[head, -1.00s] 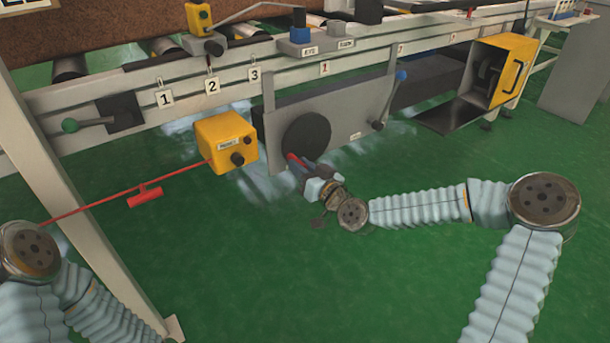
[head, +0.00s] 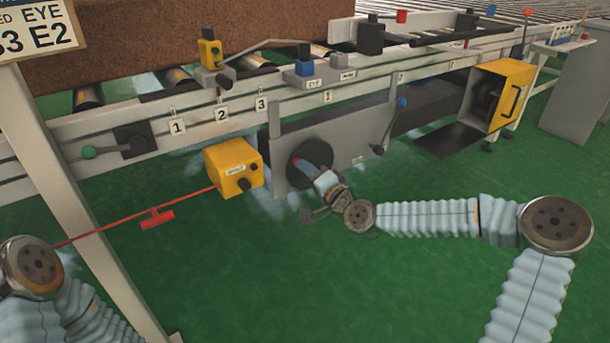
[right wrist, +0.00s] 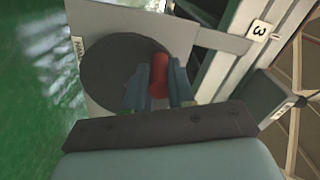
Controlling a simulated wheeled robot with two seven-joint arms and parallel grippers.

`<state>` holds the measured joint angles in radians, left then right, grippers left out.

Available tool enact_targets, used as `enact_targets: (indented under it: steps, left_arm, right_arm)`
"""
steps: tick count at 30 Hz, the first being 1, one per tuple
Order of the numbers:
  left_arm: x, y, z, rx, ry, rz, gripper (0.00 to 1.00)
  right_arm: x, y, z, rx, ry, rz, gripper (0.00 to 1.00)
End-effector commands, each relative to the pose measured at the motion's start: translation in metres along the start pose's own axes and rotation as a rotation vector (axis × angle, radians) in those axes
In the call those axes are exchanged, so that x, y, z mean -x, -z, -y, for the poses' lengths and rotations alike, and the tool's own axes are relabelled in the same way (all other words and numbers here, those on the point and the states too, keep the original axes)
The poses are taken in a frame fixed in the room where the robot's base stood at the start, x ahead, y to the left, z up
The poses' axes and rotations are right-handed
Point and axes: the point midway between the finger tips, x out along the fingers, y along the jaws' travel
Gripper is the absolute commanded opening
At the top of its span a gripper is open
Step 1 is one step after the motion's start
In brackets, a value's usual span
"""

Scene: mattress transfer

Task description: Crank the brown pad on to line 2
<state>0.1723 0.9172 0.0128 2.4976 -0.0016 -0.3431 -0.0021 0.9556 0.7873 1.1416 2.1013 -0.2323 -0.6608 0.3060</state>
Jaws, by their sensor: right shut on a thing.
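The brown pad (head: 190,40) lies on the rollers at the upper left of the head view, above number plates 1, 2 (head: 222,114) and 3. The crank is a dark round disc (head: 300,158) on a grey panel (head: 350,135); it also shows in the right wrist view (right wrist: 105,75). My right gripper (head: 308,168) is at the disc. In the right wrist view its two fingers (right wrist: 158,88) are shut on the red crank handle (right wrist: 159,72), which stands off the disc. My left gripper is outside the frame; only my left arm shows at the lower left.
A green-knobbed lever (head: 100,151) is on the rail at left. A yellow open-fronted housing (head: 497,97) is at right.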

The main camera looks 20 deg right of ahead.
Motion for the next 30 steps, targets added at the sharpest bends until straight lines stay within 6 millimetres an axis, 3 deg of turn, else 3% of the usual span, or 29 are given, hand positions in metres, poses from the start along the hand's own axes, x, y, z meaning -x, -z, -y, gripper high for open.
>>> enact_targets:
  steps: [13, 30]
  left_arm:
    - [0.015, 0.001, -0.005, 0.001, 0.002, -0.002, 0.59]
    - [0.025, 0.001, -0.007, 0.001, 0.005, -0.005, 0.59]
  right_arm:
    - [0.000, 0.028, 0.011, -0.425, 0.000, -0.004, 0.00]
    - [0.000, 0.063, 0.006, -0.968, 0.000, -0.005, 0.00]
